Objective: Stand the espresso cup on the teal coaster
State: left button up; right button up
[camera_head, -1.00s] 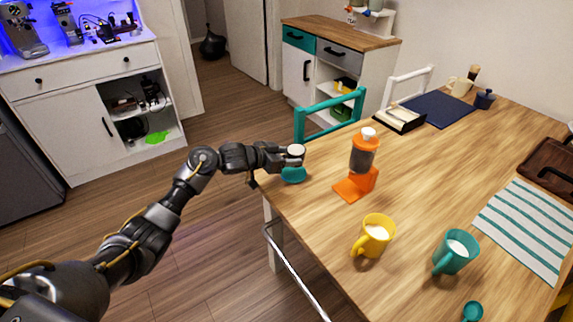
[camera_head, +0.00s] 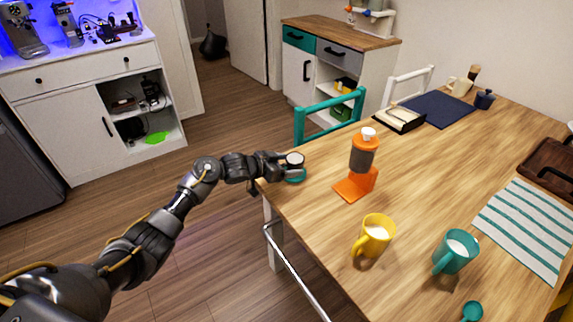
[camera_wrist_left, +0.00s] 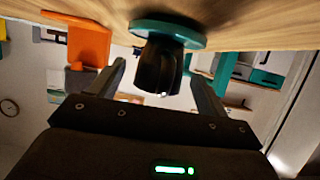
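The espresso cup (camera_head: 295,159) stands upright on the teal coaster (camera_head: 297,179) at the table's near-left corner. In the head view its pale round top shows between my left fingers. In the left wrist view, which is upside down, the dark cup (camera_wrist_left: 160,68) has its base against the coaster (camera_wrist_left: 168,33). My left gripper (camera_head: 292,165) is open around the cup, with one finger on each side. The wrist view of my left gripper (camera_wrist_left: 160,78) shows narrow gaps between the fingers and the cup. My right gripper is not in view.
An orange stand with a grey-and-orange shaker (camera_head: 363,155) is just right of the coaster. A yellow mug (camera_head: 374,236) and a teal mug (camera_head: 455,252) stand nearer. A teal chair (camera_head: 327,112) is behind the corner. The table middle is bare.

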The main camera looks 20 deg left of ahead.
pick_arm(q)
jog(key=shift+r, duration=0.15)
jog(key=shift+s+a+r, duration=0.15)
jog(key=v, duration=1.1)
jog(key=shift+s+a+p, duration=0.15)
jog(key=shift+s+p, duration=0.05)
jog(key=shift+p, duration=0.1)
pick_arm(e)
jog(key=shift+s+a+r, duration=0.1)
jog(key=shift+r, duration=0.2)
